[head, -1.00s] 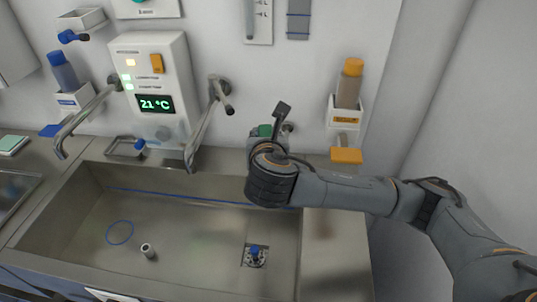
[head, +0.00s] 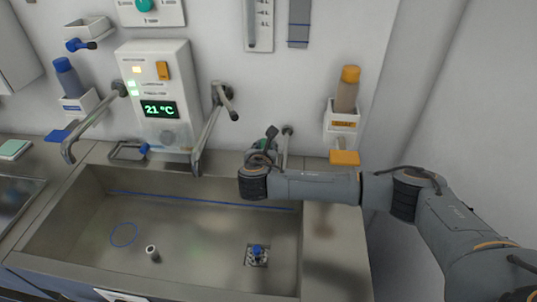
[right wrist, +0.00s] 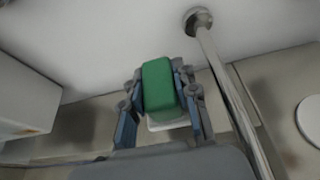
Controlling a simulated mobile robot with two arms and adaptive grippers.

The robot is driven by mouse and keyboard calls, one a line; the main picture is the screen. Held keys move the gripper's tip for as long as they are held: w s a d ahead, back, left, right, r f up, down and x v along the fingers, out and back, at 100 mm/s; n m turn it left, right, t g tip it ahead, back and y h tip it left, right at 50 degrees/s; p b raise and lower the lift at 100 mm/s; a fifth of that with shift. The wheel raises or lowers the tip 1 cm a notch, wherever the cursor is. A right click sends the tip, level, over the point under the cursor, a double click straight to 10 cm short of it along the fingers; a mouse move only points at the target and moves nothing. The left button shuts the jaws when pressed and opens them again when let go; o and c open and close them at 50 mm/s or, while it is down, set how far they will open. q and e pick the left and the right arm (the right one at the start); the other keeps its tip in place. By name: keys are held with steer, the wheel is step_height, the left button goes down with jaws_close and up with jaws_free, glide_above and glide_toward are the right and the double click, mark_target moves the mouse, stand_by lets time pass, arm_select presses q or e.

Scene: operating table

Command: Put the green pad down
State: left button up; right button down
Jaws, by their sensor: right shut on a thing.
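My right gripper (right wrist: 160,98) is shut on the green pad (right wrist: 160,86), a rounded green block held between its two fingers. Just beyond the pad is a small white holder or tray (right wrist: 168,124); I cannot tell whether the pad touches it. In the head view the right arm reaches in from the right, and the gripper (head: 264,146) is over the back rim of the sink, near the wall. Only a sliver of the green pad (head: 271,132) shows there, the rest hidden by the wrist. My left gripper is not in view.
A steel sink (head: 80,225) holds a blue ring, a small cylinder and a blue-topped drain piece. Taps (head: 207,135) rise behind it; a metal pipe (right wrist: 232,95) stands close beside the gripper. An orange-capped bottle (head: 347,90) hangs at right. The right counter (head: 332,245) is clear.

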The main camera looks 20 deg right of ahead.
steer(key=shift+w+d+f, duration=0.9)
steer(key=shift+w+f, duration=0.15)
steer(key=shift+f, duration=0.1)
step_height(320, 180, down, 2)
steer(key=shift+f+p, duration=0.1)
steer(key=shift+p, duration=0.35)
steer(key=shift+s+f, duration=0.1)
steer(key=shift+f, duration=0.2)
steer(key=shift+s+a+f, duration=0.1)
steer(key=shift+s+f, duration=0.05)
steer(key=shift+s, duration=0.1)
steer(key=c, duration=1)
jaws_free()
steer(key=shift+w+f, duration=0.1)
steer(key=shift+r, duration=0.25)
steer(key=v, duration=0.7)
steer(key=shift+s+a+r+b, duration=0.1)
steer(key=shift+s+b, duration=0.15)
steer(key=shift+b, duration=0.15)
